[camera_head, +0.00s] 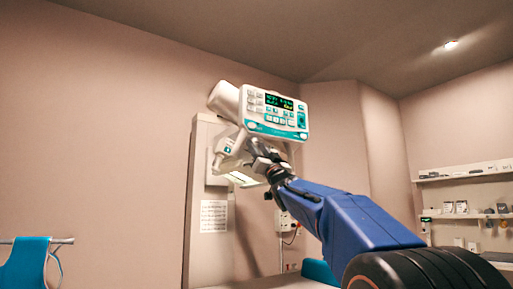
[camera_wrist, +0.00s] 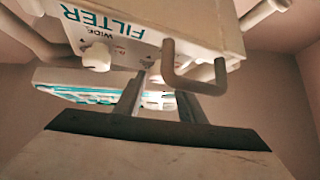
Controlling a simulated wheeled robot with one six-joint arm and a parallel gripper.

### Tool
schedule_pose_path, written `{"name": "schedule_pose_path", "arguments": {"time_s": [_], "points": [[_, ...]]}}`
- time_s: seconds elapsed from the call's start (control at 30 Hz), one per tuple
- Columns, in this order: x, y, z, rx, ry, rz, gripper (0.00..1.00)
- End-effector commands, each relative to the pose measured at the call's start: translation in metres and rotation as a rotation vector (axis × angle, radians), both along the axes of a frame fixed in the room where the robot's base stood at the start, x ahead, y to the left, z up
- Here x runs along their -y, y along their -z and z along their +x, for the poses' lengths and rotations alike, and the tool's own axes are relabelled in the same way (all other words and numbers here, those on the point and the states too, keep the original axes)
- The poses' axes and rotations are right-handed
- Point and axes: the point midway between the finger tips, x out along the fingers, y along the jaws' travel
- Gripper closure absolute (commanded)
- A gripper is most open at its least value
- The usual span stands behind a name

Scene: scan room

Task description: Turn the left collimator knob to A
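The white collimator housing (camera_wrist: 190,20) fills the top of the wrist view, with "FILTER" lettering on it. A white round knob (camera_wrist: 97,57) sticks out of its left part, near the small word "WIDE". I cannot read its setting or any letter A. My gripper's two grey fingers (camera_wrist: 160,88) stand apart below the housing, with a gap between them and nothing clearly held. They are right of that knob and apart from it. In the head view, my gripper (camera_head: 258,152) is under the control panel, and the knobs cannot be made out there.
A bent grey handle (camera_wrist: 195,85) hangs from the housing close to the right finger. A control panel (camera_head: 272,113) with a lit display sits above my gripper in the head view.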

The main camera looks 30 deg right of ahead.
Motion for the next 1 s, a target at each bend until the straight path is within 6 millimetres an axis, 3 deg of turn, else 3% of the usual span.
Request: {"name": "schedule_pose_path", "arguments": {"time_s": [0.4,0.43,0.53,0.57,1.0], "points": [[-0.0003,-0.0061,0.0062,0.000,-0.001,0.001,0.64],[-0.0003,-0.0061,0.0062,0.000,-0.001,0.001,0.66],[-0.0003,-0.0060,0.0062,0.000,-0.001,0.001,0.90],[-0.0003,-0.0060,0.0062,0.000,-0.001,0.001,0.94],[0.0032,-0.0056,0.0062,0.003,0.002,-0.094,0.94]]}}
